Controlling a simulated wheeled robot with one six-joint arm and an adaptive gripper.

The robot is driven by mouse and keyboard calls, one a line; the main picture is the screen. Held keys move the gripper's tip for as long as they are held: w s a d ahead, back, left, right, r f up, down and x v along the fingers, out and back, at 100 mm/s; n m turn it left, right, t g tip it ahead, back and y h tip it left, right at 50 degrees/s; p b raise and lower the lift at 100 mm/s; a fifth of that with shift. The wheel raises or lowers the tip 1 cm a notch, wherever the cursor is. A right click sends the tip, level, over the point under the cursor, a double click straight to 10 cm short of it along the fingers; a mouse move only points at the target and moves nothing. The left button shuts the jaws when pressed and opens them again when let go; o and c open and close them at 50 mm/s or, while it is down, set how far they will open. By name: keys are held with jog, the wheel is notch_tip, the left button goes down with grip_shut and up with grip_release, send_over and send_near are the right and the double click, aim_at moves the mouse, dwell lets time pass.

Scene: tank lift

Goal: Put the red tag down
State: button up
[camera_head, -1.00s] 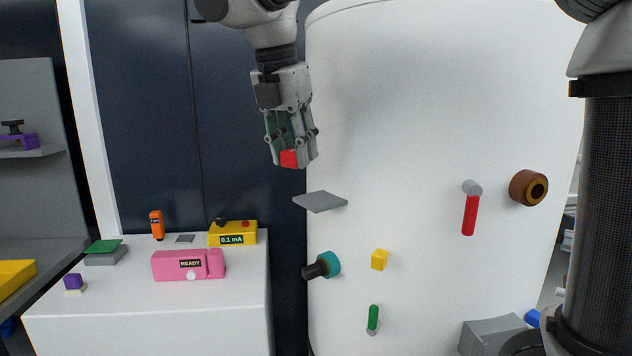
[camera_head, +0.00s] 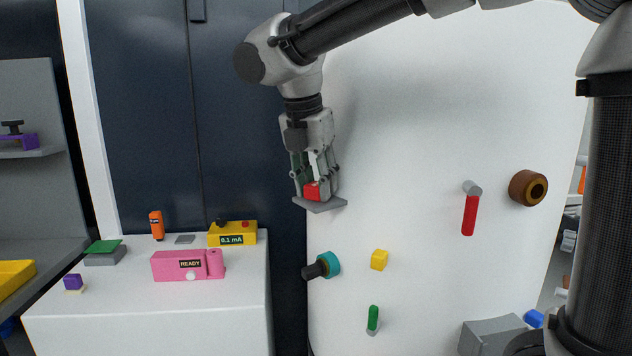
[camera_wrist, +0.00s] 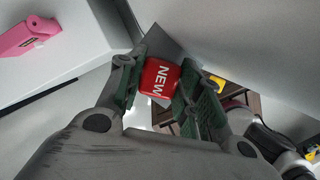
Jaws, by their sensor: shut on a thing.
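The red tag (camera_head: 312,191) is a small red block held between the fingers of my gripper (camera_head: 316,184). In the wrist view the tag (camera_wrist: 158,78) shows white letters reading "NEW", with a finger on each side of it. My gripper (camera_wrist: 160,88) points down at the small grey shelf (camera_head: 325,206) on the side of the white tank (camera_head: 430,130). The tag is at or just above the shelf; I cannot tell whether it touches. The shelf also shows behind the tag in the wrist view (camera_wrist: 163,42).
Below the shelf, a teal-and-black knob (camera_head: 323,266), a yellow block (camera_head: 379,260) and a green handle (camera_head: 373,319) stick out from the tank. A red lever (camera_head: 470,213) is to the right. A white bench (camera_head: 150,325) with a pink device (camera_head: 187,265) stands left.

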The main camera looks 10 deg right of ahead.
jog(key=shift+f, duration=0.15)
jog(key=o, duration=0.9)
jog(key=shift+c, duration=0.2)
jog(key=v, duration=1.2)
